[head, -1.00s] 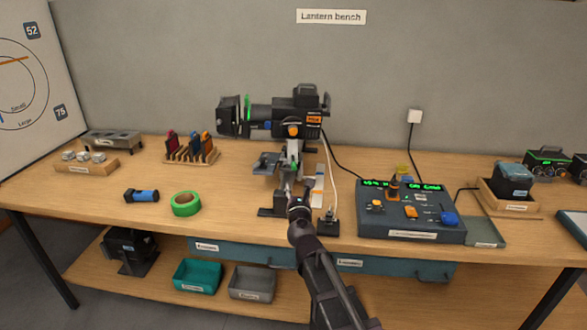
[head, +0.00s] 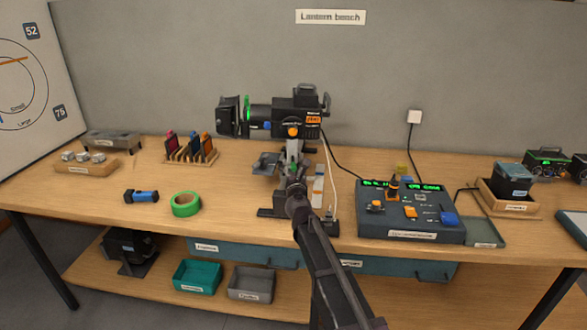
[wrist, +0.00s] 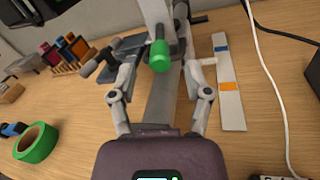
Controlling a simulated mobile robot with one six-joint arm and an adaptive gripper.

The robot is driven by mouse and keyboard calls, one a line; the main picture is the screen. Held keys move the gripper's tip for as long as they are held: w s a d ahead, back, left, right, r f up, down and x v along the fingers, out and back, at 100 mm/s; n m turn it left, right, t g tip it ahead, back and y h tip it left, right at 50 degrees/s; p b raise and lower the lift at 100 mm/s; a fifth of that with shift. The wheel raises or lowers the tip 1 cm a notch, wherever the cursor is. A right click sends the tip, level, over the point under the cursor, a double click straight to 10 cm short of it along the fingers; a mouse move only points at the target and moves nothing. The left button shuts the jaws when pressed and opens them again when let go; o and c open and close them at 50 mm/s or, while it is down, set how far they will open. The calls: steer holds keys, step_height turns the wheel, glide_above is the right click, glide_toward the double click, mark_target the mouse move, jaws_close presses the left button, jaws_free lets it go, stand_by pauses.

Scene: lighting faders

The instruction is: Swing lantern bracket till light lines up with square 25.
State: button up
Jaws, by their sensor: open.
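The black lantern (head: 292,118) sits on a grey bracket and stand on the bench and points left, toward the board (head: 48,70). Squares 52 and 75 show on the board; square 25 is not in view. In the wrist view, a green-tipped handle (wrist: 159,55) on the grey bracket (wrist: 155,12) points toward me. My gripper (wrist: 160,62) is open, with one finger on each side of the green tip and visible gaps between. In the head view, my gripper (head: 293,180) is in front of the stand, mostly hidden by my arm.
A fader desk (head: 412,225) stands close to the right of the stand. A cable hangs from the lantern beside my gripper. A striped strip (wrist: 229,85) lies right of the stand.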

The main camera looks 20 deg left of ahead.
mark_target(294, 169)
steer(key=shift+x, duration=1.6)
jaws_close()
